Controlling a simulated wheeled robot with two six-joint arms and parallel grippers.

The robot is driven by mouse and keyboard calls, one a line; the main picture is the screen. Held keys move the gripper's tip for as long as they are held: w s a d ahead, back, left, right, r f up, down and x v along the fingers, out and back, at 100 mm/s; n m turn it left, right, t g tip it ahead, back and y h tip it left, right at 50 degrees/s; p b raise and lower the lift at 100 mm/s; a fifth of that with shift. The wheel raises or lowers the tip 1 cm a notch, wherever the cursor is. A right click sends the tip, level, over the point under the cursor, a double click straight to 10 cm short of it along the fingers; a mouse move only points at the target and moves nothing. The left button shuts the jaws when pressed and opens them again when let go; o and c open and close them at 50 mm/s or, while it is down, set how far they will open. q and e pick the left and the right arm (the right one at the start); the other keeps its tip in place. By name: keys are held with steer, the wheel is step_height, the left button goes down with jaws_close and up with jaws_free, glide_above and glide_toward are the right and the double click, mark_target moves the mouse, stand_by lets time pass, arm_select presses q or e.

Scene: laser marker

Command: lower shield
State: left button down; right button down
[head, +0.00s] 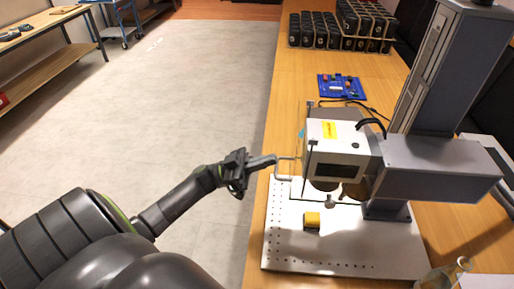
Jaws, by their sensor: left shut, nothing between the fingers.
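The laser marker stands on the wooden bench, with a white head box (340,133) bearing a yellow label, a grey arm and a tall column (430,75). The shield is hard to make out; a thin pale handle (276,172) sticks out at the left of the head, above the perforated white base plate (345,255). My left gripper (273,161) comes in from the left with its fingers shut and empty. Its tips are at the handle's upper end; I cannot tell if they touch it. My right gripper is not in view.
A glass flask (443,274) stands at the front right.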

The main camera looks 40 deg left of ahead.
arm_select(q)
steer(key=shift+d+f, duration=0.1)
steer(key=shift+f, duration=0.5)
step_height(320, 180, down, 18)
steer(key=b, duration=1.5)
steer(key=shift+f, duration=0.15)
